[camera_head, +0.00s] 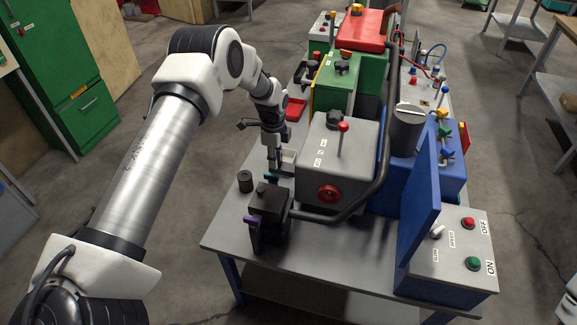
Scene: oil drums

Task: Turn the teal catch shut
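A small teal part (270,176), which looks like the teal catch, shows at the back top edge of a black box (270,205) near the table's front left. It is too small and partly covered to tell how it is turned. A purple catch (250,219) sits on the box's left side. My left gripper (273,160) points down just above and behind the black box, its tips close to the teal part. I cannot tell whether it touches it, or whether the fingers are apart. My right gripper is out of view.
A grey box with a red knob (329,193) stands close right of my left gripper, with a dark pipe (375,185) along it. A blue panel (418,215) and switch box (455,255) are at right. The table's front left is clear.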

